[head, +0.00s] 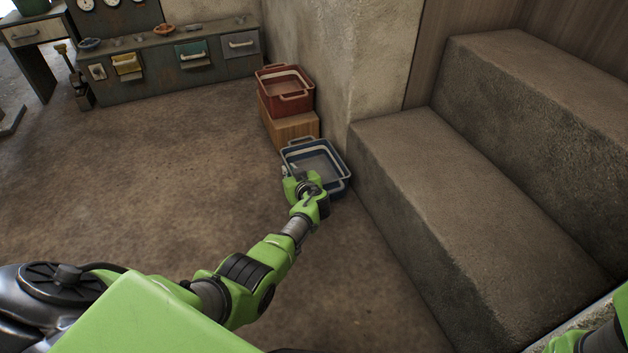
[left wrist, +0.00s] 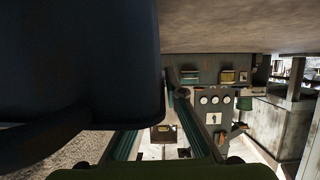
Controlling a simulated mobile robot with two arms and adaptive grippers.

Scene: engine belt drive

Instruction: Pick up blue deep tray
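The blue deep tray (head: 341,178) sits upright on the floor between the brown box and the stone steps in the head view. It has pale inner walls and a handle. My left gripper (head: 291,174) is at its near left rim; the wrist hides part of that side. In the left wrist view the dark blue tray (left wrist: 75,60) fills the upper left, very close. My left gripper's fingers (left wrist: 157,140) are apart there, with background visible between them. The tray hides part of one finger, and contact is unclear. My right gripper is not in view; only a bit of green arm shows at lower right.
A red tray (head: 285,97) stands on a brown box (head: 291,128) just behind the blue tray. Stone steps (head: 430,200) rise close on the right. A low metal drawer cabinet (head: 165,75) stands at the back. The floor (head: 150,180) to the left is clear.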

